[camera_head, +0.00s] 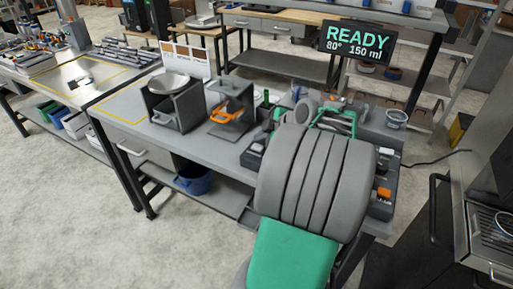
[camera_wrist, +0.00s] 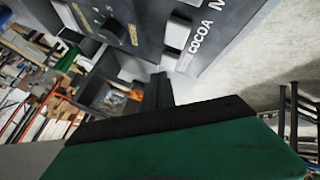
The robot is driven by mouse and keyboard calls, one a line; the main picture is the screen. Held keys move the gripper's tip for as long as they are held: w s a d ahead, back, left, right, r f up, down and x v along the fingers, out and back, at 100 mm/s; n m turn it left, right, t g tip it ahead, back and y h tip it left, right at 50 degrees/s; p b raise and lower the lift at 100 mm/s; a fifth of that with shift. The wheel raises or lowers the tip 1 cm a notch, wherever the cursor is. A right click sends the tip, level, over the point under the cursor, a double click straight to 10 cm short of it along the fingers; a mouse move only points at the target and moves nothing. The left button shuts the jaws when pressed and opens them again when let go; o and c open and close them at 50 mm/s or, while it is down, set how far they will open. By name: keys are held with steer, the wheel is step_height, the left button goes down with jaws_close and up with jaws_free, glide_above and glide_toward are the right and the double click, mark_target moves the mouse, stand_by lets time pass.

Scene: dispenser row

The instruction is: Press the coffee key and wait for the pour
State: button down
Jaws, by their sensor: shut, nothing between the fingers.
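In the wrist view my gripper (camera_wrist: 160,92) is shut and empty, its dark fingers pointing toward a dark dispenser panel (camera_wrist: 140,20). A pale key (camera_wrist: 177,34) sits on that panel beside the lettering "COCOA". No label reading coffee is legible in either view. I cannot tell whether the fingers touch the panel. In the head view my grey and green arm covers most of the dispenser row; its dark panel ends (camera_head: 381,208) show at the sides. The display (camera_head: 358,42) above reads "READY 80° 150 ml". No pour is visible.
A round knob (camera_wrist: 112,32) is on the panel. A blue bin (camera_head: 194,180) is on the shelf below. The floor at left front is clear.

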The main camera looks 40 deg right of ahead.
mark_target(260, 148)
steer(key=shift+w+f+b, duration=0.1)
steer(key=shift+f+b, duration=0.35)
steer(key=shift+b, duration=0.15)
steer(key=shift+f+b, duration=0.45)
steer(key=shift+b, duration=0.1)
stand_by(0.4)
stand_by(0.4)
steer(key=shift+r+p, duration=0.35)
steer(key=shift+r, duration=0.55)
steer(key=shift+r, duration=0.1)
steer(key=shift+r+p, duration=1.35)
steer(key=shift+r, duration=1.15)
steer(key=shift+f, duration=0.1)
